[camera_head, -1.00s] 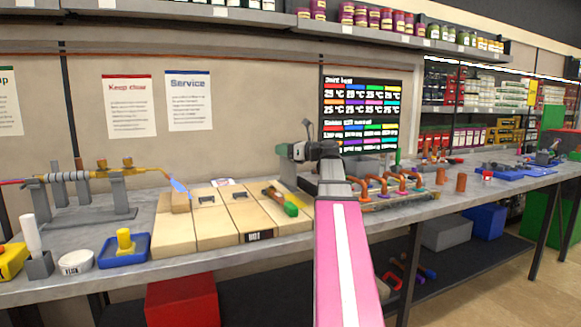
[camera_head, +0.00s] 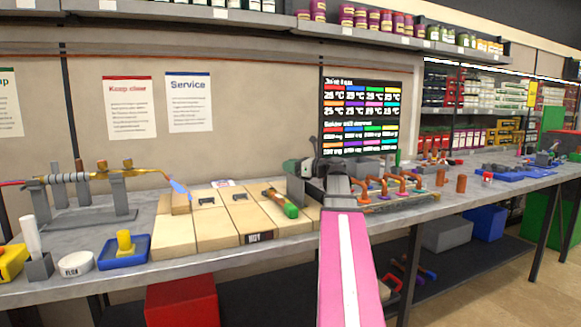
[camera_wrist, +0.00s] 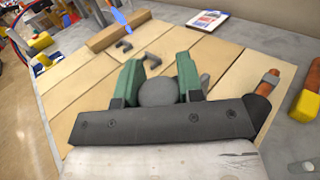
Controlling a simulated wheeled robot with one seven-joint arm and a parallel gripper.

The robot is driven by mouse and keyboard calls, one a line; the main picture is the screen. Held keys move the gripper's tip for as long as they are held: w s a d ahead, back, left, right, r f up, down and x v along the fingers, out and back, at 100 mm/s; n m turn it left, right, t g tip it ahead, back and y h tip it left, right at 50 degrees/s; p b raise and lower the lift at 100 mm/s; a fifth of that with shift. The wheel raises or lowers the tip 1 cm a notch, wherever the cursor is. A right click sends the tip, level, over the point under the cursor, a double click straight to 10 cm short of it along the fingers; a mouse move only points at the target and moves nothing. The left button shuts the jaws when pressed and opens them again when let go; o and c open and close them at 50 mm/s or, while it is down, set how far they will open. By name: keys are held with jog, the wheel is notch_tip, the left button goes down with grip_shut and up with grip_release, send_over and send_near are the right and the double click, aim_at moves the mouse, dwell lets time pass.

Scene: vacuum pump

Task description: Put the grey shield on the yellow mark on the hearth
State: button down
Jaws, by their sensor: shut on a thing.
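My gripper (camera_head: 303,168) is over the right end of the pale tiled hearth (camera_head: 213,230), which also fills much of the wrist view (camera_wrist: 70,98). In the wrist view its green fingers (camera_wrist: 158,85) are shut on a round dark grey knob (camera_wrist: 159,92), seemingly part of the grey shield. In the head view a grey panel (camera_head: 296,190) shows just under the gripper; it looks like the shield, partly hidden by my arm. I cannot make out the yellow mark in either view. Whether the shield touches the hearth cannot be told.
Two small dark brackets (camera_head: 207,201) (camera_head: 240,196) lie on the hearth. A brick (camera_head: 180,203) stands at the hearth's left by a blue flame (camera_head: 180,189). Copper pipework (camera_head: 385,186) stands to the right.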

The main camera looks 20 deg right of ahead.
jog(key=shift+f, duration=0.1)
jog(key=c, duration=0.8)
grip_release()
jog(key=shift+o, duration=0.2)
jog(key=shift+s+d, duration=0.1)
jog(key=v, duration=1.1)
jog(key=shift+s+d, duration=0.25)
